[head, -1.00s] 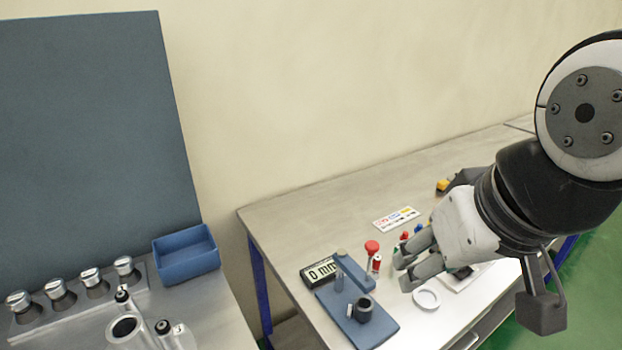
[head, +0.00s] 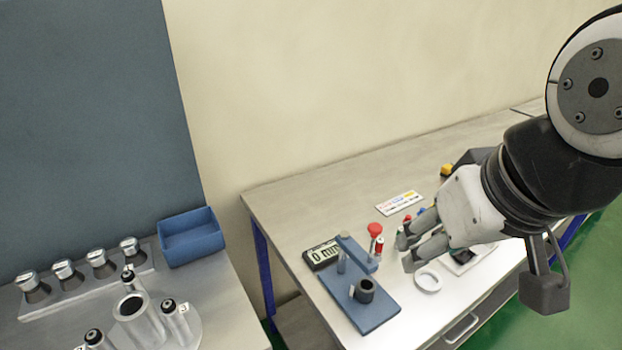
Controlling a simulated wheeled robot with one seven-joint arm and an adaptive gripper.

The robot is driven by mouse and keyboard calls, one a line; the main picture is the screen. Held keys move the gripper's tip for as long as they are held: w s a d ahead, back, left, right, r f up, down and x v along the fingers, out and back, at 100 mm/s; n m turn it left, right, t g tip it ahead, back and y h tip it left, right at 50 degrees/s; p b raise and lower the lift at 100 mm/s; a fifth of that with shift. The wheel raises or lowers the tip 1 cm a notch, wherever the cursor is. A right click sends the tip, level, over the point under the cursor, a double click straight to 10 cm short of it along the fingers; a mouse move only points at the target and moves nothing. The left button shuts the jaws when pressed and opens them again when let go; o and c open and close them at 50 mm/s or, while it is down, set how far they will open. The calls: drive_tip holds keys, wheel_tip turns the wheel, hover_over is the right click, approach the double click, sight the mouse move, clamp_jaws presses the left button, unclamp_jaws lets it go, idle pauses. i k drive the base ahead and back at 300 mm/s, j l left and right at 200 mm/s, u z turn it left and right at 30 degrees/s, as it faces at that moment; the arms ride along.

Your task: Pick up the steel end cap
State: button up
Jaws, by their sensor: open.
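Several silver-topped caps with dark lower parts stand in a row on a grey rack (head: 105,283) on the left bench; the rightmost cap (head: 130,245) is nearest the blue bin. I cannot tell for sure which piece is the steel end cap. My gripper (head: 408,251) is open and empty, far to the right, above the right-hand bench. It points left, near a white ring (head: 428,281) and a red-topped piece (head: 375,229). No cap is between its fingers.
An empty blue bin (head: 192,252) stands beside the rack. A round fixture with upright cylinders (head: 137,318) is in front. A gap separates the benches.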

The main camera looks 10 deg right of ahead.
sight(367, 286)
drive_tip(key=k+j+z, duration=0.25)
drive_tip(key=j, duration=0.3)
drive_tip(key=k+j+z, duration=0.15)
drive_tip(key=j+z, duration=0.15)
drive_tip(key=j, duration=0.25)
drive_tip(key=k+j+z, duration=0.25)
drive_tip(key=j, duration=0.25)
drive_tip(key=k+j+z, duration=0.25)
drive_tip(key=k+j, duration=0.05)
drive_tip(key=j, duration=0.1)
